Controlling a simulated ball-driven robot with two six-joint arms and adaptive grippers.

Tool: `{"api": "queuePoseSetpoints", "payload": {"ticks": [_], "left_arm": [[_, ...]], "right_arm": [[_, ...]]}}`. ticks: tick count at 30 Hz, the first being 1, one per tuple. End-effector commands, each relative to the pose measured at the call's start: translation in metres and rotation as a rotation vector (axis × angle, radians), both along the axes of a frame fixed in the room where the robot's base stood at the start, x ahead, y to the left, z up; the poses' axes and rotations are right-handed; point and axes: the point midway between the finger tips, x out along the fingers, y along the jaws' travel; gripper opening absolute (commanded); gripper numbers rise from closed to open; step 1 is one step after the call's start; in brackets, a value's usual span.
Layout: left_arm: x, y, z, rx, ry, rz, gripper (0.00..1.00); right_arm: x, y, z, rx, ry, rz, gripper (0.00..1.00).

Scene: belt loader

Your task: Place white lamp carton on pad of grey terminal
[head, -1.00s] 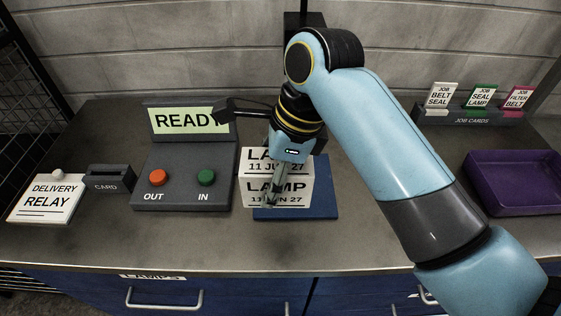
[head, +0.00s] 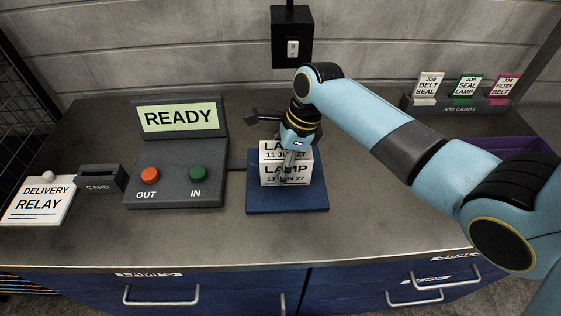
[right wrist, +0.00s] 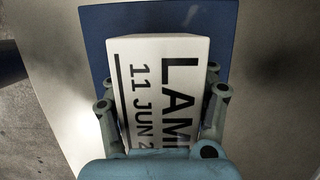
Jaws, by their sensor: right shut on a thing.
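The white lamp carton (head: 287,175), marked LAMP 11 JUN 27, is upright over the blue pad (head: 258,200) beside the grey terminal (head: 175,165). Whether it touches the pad is hard to tell. My right gripper (head: 289,168) comes from above and is shut on the carton. In the right wrist view the carton (right wrist: 160,75) sits between the two fingers (right wrist: 163,105), with the blue pad (right wrist: 110,30) behind it. The terminal's screen reads READY. My left gripper is not in view.
An orange OUT button (head: 150,175) and a green IN button (head: 198,173) are on the terminal. A card slot (head: 100,179) and delivery relay box (head: 38,200) stand left. The job card rack (head: 458,104) and purple tray (head: 500,144) are right. The front counter is clear.

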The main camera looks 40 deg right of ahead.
Motion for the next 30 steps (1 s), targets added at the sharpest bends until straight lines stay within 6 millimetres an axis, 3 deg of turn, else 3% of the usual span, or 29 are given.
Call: {"api": "queuePoseSetpoints", "payload": {"ticks": [5, 6, 12, 23, 30], "left_arm": [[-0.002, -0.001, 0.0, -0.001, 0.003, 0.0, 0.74], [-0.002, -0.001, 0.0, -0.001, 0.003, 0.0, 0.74], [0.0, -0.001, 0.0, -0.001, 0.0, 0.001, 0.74], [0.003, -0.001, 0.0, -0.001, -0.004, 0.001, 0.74], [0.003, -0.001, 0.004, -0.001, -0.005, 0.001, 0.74]], "right_arm": [[0.0, 0.0, 0.0, 0.0, 0.0, 0.0, 0.21], [0.0, 0.0, 0.0, 0.0, 0.001, 0.0, 0.6], [0.0, 0.0, 0.0, 0.0, 0.001, 0.0, 0.87], [-0.001, -0.001, 0.004, 0.0, 0.001, 0.0, 0.88], [-0.007, -0.013, 0.047, -0.002, -0.003, 0.0, 0.88]]}}
